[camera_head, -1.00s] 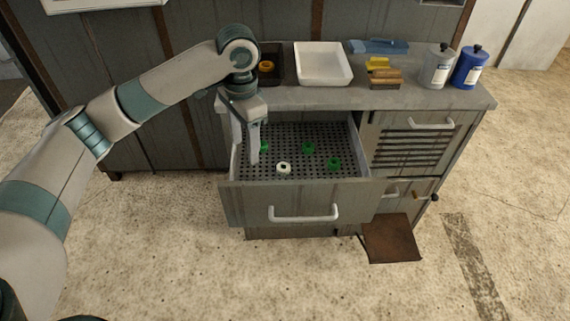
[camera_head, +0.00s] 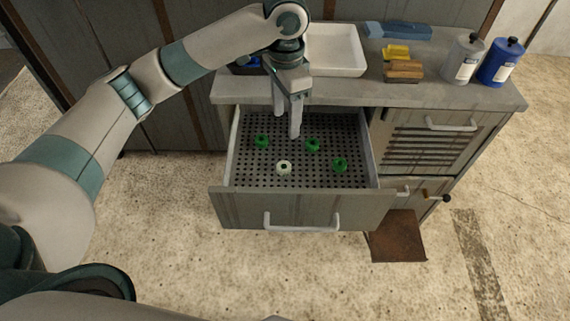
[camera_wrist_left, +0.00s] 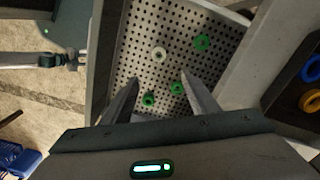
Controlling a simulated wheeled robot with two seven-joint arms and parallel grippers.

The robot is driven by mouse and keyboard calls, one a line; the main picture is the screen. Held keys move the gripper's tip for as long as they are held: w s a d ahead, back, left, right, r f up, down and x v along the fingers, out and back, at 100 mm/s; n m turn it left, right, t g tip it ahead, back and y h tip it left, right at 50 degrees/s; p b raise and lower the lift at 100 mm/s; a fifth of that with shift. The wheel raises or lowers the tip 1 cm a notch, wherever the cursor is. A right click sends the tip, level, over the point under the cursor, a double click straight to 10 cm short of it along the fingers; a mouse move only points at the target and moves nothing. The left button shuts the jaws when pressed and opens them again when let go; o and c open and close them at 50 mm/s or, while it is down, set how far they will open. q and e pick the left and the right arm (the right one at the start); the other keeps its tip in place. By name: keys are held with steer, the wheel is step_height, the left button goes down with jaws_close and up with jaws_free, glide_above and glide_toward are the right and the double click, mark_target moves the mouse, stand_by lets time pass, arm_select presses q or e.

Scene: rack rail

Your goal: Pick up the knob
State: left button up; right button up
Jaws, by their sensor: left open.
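Several round knobs stand in the open drawer (camera_head: 375,184). The white knob (camera_head: 284,168) is near the front; one green knob (camera_head: 262,141) is at the left, another (camera_head: 312,145) in the middle, a third (camera_head: 340,165) at the right. My left gripper (camera_head: 286,124) points down over the back part of the drawer, open and empty. In the left wrist view its fingers (camera_wrist_left: 160,78) are spread, with the white knob (camera_wrist_left: 159,53) above the tips and green knobs (camera_wrist_left: 177,88) seen between the fingers. No knob is held. My right gripper is not seen.
The worktop carries a white tray (camera_head: 338,50), yellow and brown blocks (camera_head: 403,68) and white (camera_head: 458,60) and blue (camera_head: 500,63) bottles. A dark tray with an orange ring (camera_wrist_left: 311,101) and a blue ring shows in the wrist view. The drawer walls surround the knobs.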

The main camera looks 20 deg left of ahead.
arm_select(q)
steer(key=p, duration=0.1)
glide_above(284, 163)
steer(key=f, duration=1.1)
steer(key=shift+s+d+f, duration=0.2)
steer(key=shift+d+f, duration=0.05)
steer(key=shift+f, duration=0.4)
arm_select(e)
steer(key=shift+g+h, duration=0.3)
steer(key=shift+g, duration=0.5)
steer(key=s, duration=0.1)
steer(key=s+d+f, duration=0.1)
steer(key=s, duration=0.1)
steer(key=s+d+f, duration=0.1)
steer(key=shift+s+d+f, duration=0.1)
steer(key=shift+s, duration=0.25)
